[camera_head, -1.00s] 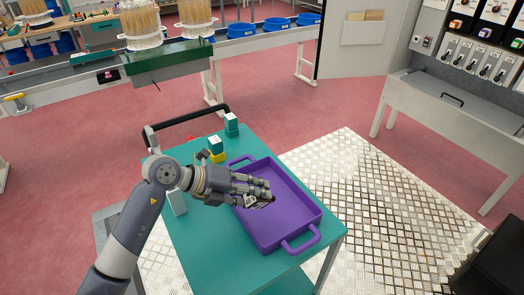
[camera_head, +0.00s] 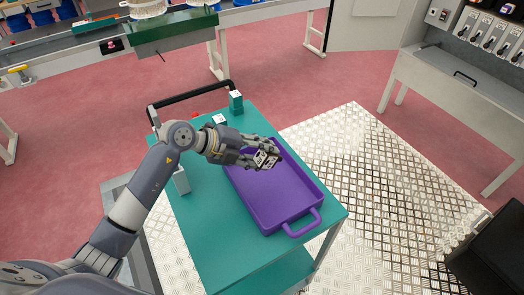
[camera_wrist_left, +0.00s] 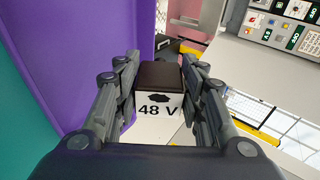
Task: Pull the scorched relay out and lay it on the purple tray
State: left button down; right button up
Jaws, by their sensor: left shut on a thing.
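My left gripper (camera_head: 272,156) is shut on the scorched relay (camera_head: 263,160), a small block. In the left wrist view the relay (camera_wrist_left: 160,102) sits between both fingers, with a dark brown part and a white face marked "48 V" with a black scorch patch. The purple tray (camera_head: 307,193) lies on the teal cart, and my gripper holds the relay over its far part. The tray's purple wall (camera_wrist_left: 85,50) fills the left of the wrist view. The gap between relay and tray floor is hard to judge. My right gripper is not in view.
A black handle rail (camera_head: 190,94) runs along the far edge. The grey cabinet (camera_head: 455,85) stands at the right.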

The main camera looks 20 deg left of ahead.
pick_arm(q)
notch_tip(320, 180, down, 2)
jog(key=shift+s+f+b, duration=0.1)
jog(key=shift+f+b, duration=0.1)
jog(key=shift+b, duration=0.3)
jog(key=shift+f+b, duration=1.5)
jog(key=shift+f, duration=1.3)
jog(key=c, duration=0.9)
grip_release()
jog(key=shift+c, duration=0.2)
